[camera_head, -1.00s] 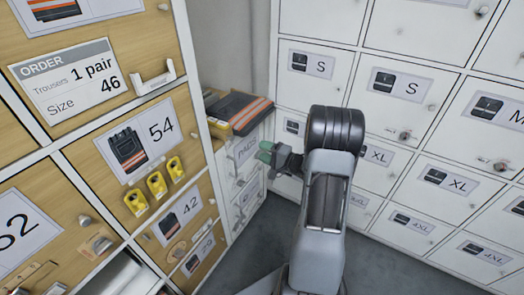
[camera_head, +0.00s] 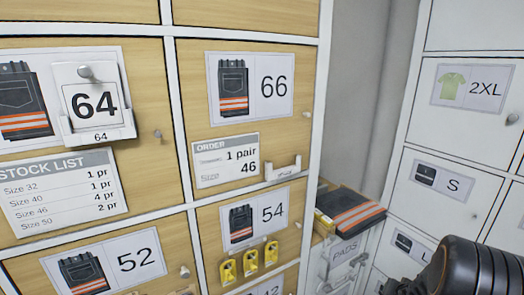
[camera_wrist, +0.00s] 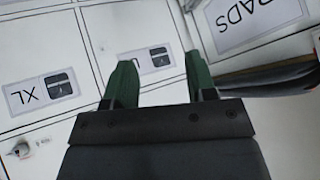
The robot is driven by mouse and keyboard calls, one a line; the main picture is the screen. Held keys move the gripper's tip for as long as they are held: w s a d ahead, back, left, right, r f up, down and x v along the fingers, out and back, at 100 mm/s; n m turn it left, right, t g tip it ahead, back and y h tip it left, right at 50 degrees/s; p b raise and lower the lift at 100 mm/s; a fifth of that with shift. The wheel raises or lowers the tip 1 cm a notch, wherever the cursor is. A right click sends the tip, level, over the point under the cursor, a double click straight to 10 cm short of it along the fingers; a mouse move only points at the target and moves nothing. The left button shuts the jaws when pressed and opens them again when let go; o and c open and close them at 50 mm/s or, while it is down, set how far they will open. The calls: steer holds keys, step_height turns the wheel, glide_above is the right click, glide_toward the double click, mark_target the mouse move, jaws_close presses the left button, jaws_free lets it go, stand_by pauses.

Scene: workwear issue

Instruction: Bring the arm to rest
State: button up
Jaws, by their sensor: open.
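In the wrist view my gripper (camera_wrist: 161,78) has its two green fingers well apart, with nothing between them. It faces white locker doors with an L label and an XL label (camera_wrist: 42,92); the distance to them is hard to tell. In the head view only the dark rounded joint of my arm (camera_head: 468,268) shows clearly, at the lower right corner. The fingers cannot be made out there. The rest of the arm is cut off by the frame edge.
Folded dark trousers with orange stripes (camera_head: 350,212) lie on the white PADS drawer unit (camera_head: 343,252), close left of my arm. A wooden-door cabinet (camera_head: 150,140) with size labels and an order card (camera_head: 226,160) fills the left. White lockers (camera_head: 460,130) stand at right.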

steer(key=s+a+r+n+g+y+p, duration=0.1)
steer(key=s+a+r+n+p, duration=0.3)
steer(key=a+r, duration=0.8)
steer(key=s+a+r+n+g+y+p, duration=0.2)
steer(key=s+a+r+p, duration=0.6)
steer(key=r, duration=0.9)
steer(key=s+a+n+g, duration=0.1)
steer(key=s+a, duration=0.2)
steer(key=a, duration=0.2)
steer(key=shift+s+a+r+n, duration=0.2)
steer(key=shift+a+n, duration=0.1)
steer(key=shift+n, duration=0.1)
steer(key=shift+c, duration=0.7)
steer(key=shift+a, duration=0.2)
